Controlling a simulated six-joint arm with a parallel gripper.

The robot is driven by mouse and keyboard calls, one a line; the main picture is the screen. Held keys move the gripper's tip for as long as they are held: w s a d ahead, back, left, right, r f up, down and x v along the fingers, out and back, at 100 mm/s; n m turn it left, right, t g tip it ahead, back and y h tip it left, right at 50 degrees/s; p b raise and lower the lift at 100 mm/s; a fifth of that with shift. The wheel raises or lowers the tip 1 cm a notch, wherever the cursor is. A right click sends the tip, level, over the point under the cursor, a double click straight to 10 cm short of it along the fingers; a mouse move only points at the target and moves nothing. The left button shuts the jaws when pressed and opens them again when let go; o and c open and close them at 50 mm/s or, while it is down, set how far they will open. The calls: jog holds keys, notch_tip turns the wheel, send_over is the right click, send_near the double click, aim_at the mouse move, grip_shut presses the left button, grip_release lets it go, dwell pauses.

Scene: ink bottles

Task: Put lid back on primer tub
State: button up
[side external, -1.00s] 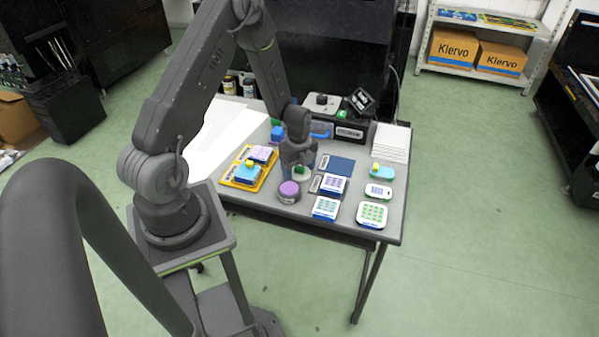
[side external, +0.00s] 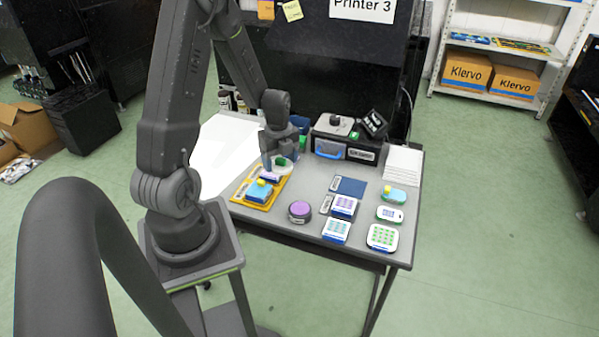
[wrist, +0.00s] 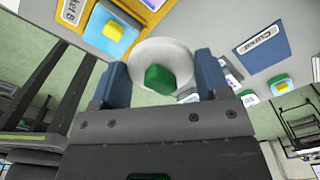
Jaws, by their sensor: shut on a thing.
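My gripper (side external: 280,152) is shut on a round white lid (wrist: 180,55) with a green knob (wrist: 160,79). In the wrist view the knob sits between the two blue fingers. The side view shows the lid (side external: 284,164) held low over the back of a yellow tray on the table. A short round tub (side external: 299,213) with a purple top face stands on the table, in front and to the right of the gripper, apart from the lid. I take it for the primer tub; its label is too small to read.
The yellow tray (side external: 242,197) holds a blue block with a yellow top (side external: 259,190). White-and-blue boxes (side external: 336,230) and dotted white pads (side external: 382,237) stand right of the tub. A dark blue mat (side external: 349,187) lies behind. A black box (side external: 345,145) and white stack (side external: 403,165) line the back.

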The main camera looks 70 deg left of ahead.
jog(key=shift+s+a+r, duration=0.65)
jog(key=shift+s+r, duration=0.05)
jog(key=shift+s, duration=0.25)
jog(key=shift+d+r, duration=0.15)
send_over(299, 206)
jog(key=shift+f, duration=3.45)
jog(key=shift+f, duration=0.2)
jog(key=o, duration=1)
jog(key=shift+c, duration=0.2)
jog(key=shift+r, duration=0.15)
